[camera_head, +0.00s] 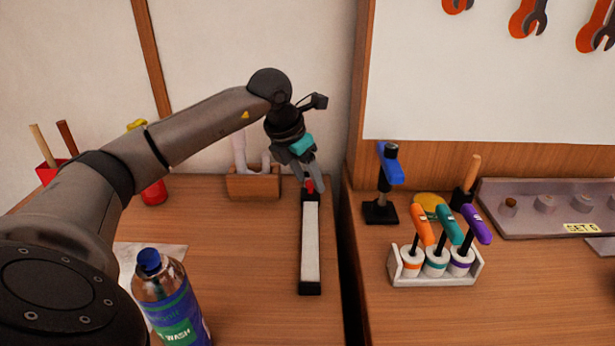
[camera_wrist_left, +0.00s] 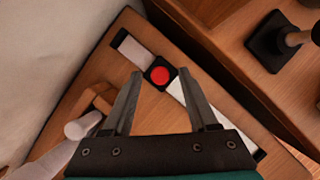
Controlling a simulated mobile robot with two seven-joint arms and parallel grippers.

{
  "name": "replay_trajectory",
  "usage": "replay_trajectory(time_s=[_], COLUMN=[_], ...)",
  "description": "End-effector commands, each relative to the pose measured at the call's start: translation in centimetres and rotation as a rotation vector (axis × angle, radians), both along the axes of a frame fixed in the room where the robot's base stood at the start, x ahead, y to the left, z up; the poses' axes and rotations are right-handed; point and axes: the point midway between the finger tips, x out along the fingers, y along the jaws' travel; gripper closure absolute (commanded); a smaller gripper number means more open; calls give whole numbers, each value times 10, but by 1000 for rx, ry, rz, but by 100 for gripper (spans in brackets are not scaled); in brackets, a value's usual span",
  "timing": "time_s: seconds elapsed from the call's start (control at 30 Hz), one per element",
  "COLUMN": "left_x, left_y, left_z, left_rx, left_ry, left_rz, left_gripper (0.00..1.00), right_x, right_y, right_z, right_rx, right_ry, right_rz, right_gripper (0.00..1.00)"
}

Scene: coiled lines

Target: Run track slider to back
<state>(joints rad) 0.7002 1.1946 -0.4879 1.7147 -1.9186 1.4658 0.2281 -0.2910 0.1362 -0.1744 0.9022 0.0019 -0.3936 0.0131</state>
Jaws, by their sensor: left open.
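A narrow track (camera_head: 310,240) with a white strip and black ends lies on the left table, running front to back. Its slider is a black block with a red round knob (camera_head: 309,186), near the back end in the head view. In the left wrist view the slider (camera_wrist_left: 160,76) has a short white stretch of track (camera_wrist_left: 133,50) on one side and a longer one on the other. My left gripper (camera_head: 308,185) is open above the slider, its fingertips (camera_wrist_left: 160,74) on either side of the knob in the picture. Contact cannot be told. My right gripper is not in view.
A wooden box with white items (camera_head: 253,186) stands left of the track's back end. A gap separates the right table, which holds a blue-topped stand (camera_head: 381,212) and a rack of coloured-handled tools (camera_head: 435,280).

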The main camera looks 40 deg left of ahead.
Motion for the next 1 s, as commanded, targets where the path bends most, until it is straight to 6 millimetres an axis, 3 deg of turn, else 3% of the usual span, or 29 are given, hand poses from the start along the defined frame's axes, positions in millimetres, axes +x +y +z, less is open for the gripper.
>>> replay_trajectory(time_s=[0.07,0.6,1.0], left_x=[0,0,0], left_y=[0,0,0], left_z=[0,0,1], left_rx=[0,0,0], left_ry=[0,0,0], left_rz=[0,0,0], left_gripper=[41,100,100], right_x=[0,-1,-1], right_y=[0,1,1], right_z=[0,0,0], right_rx=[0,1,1], right_ry=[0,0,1], right_rz=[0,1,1], right_gripper=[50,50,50])
